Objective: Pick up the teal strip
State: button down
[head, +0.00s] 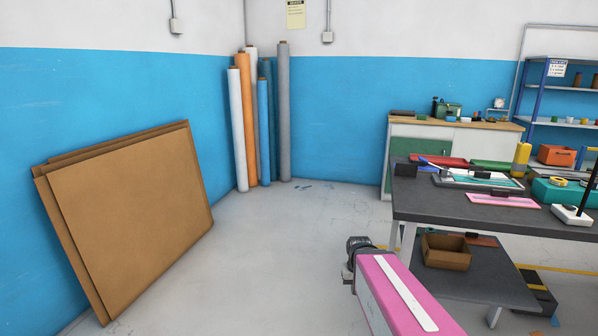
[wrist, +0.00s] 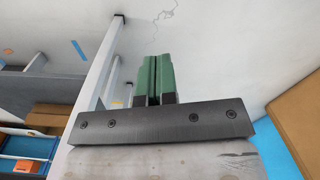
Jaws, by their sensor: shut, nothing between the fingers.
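A thin teal strip (head: 488,182) appears to lie on the light board with a grey edge, on the dark workbench (head: 420,205) in the head view. The strip is not visible in the wrist view.
A pink strip (head: 503,201), a white device (head: 571,215) and a teal box (head: 562,193) share the bench. A cardboard box (head: 446,252) sits on its lower shelf. Brown sheets (head: 135,220) lean at the left. The floor between (head: 260,240) is clear.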

aim_at(480, 178)
jog(key=z, duration=1.25)
jog(key=u, duration=0.75)
jog(key=i+j+u, duration=0.25)
jog(key=i+u, duration=0.6)
jog(key=i, duration=2.1)
jog(key=i+z, duration=0.2)
jog(key=i, duration=0.25)
jog(key=i+j+z, duration=0.25)
jog(key=i, duration=0.2)
jog(key=i+j+z, duration=0.2)
jog(key=i, duration=0.25)
jog(key=l+z, duration=0.1)
jog(key=z, duration=3.55)
